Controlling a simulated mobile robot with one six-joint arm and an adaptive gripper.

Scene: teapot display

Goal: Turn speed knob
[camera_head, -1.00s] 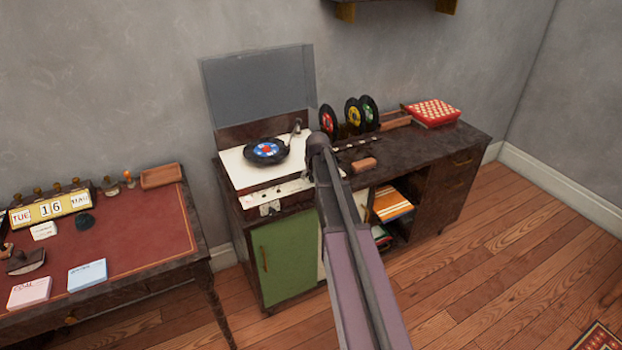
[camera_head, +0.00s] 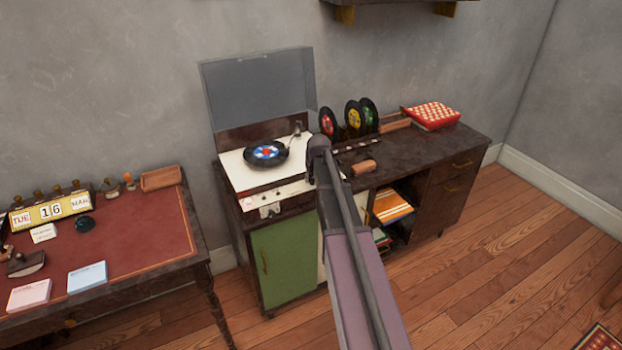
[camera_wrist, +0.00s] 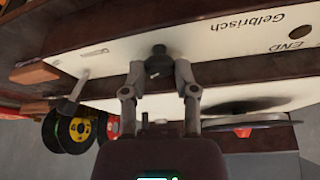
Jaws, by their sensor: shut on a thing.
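The record player (camera_head: 238,172) stands on the dark cabinet with its clear lid raised and a black record (camera_head: 267,152) on it. In the wrist view its pale front panel (camera_wrist: 225,40) shows upside down with the word "Gelbrisch". A small dark knob (camera_wrist: 157,58) sticks out from this panel. My gripper (camera_wrist: 158,72) is shut on the knob, one finger on each side. In the head view my arm covers the right part of the panel, so the knob and the fingertips cannot be made out there.
Several upright records (camera_head: 353,115) stand in a rack right of the player, near a red checkered box (camera_head: 433,115). A desk (camera_head: 140,225) with a date block (camera_head: 50,211) stands at the left. The wooden floor before the cabinet is clear.

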